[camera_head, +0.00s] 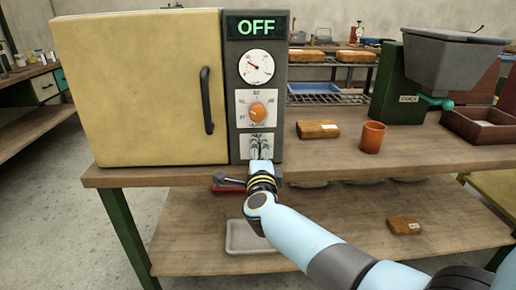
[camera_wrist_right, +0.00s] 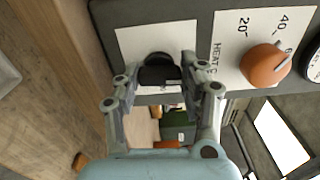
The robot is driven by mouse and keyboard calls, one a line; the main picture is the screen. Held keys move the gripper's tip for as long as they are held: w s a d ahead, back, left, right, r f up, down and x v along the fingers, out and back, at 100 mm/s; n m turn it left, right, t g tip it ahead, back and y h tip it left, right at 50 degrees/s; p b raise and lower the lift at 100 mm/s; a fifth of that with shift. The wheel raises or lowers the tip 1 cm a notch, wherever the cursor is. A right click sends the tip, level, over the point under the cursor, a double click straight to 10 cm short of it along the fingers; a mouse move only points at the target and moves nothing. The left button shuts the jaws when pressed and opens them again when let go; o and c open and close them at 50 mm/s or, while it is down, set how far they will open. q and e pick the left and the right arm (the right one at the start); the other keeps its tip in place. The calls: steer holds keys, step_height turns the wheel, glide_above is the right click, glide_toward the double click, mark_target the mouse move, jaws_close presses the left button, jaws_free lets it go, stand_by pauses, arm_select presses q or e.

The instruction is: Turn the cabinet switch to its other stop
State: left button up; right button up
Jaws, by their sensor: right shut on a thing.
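The cabinet (camera_head: 145,90) has a cream door and a dark grey control panel on its right side. The display (camera_head: 256,26) at the top of the panel reads OFF in green. In the right wrist view the black switch knob (camera_wrist_right: 155,62) sits on a white plate (camera_wrist_right: 185,35). My right gripper (camera_wrist_right: 160,76) is shut on the knob, one finger on each side. In the head view the right gripper (camera_head: 260,148) reaches the panel's lowest plate and hides the knob. My left gripper is out of view.
An orange dial (camera_head: 257,112) and a round gauge (camera_head: 256,67) sit above the switch. The door handle (camera_head: 207,100) is to the left. An orange cup (camera_head: 372,137) and a brown block (camera_head: 317,129) stand on the bench to the right.

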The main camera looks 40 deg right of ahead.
steer(key=shift+f+n, duration=0.1)
steer(key=shift+n, duration=0.3)
steer(key=o, duration=1.2)
steer(key=shift+a, duration=0.1)
steer(key=shift+c, duration=0.2)
steer(key=v, duration=1.2)
